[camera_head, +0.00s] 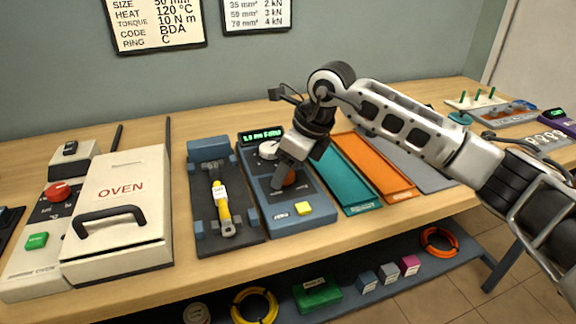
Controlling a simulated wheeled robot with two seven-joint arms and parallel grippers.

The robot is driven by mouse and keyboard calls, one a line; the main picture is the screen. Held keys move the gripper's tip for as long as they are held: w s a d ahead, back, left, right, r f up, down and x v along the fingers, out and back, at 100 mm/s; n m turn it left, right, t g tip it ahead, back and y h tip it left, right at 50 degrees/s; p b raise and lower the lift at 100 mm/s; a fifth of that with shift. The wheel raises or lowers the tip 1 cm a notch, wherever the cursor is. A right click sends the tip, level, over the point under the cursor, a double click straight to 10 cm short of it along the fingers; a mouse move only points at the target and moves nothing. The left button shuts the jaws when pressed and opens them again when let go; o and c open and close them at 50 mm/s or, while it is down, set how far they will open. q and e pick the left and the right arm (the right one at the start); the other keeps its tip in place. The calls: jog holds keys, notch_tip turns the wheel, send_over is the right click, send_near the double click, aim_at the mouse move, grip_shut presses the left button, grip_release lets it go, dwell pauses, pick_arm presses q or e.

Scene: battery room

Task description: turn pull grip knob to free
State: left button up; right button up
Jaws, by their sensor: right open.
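A blue-grey tester box (262,200) stands on the bench with a lit green display (262,136) at its back. A round white knob (268,150) sits below the display. The labels by these parts are too small to read, so I cannot tell which is the pull grip knob. Contact cannot be told. My left gripper is not in view.
A cream oven (120,235) stands further left. Teal (345,180) and orange (377,170) trays lie to the right, under my right arm. A yellow button (303,208) is near the box's front.

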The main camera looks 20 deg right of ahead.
jog(key=shift+f, duration=0.1)
jog(key=c, duration=1)
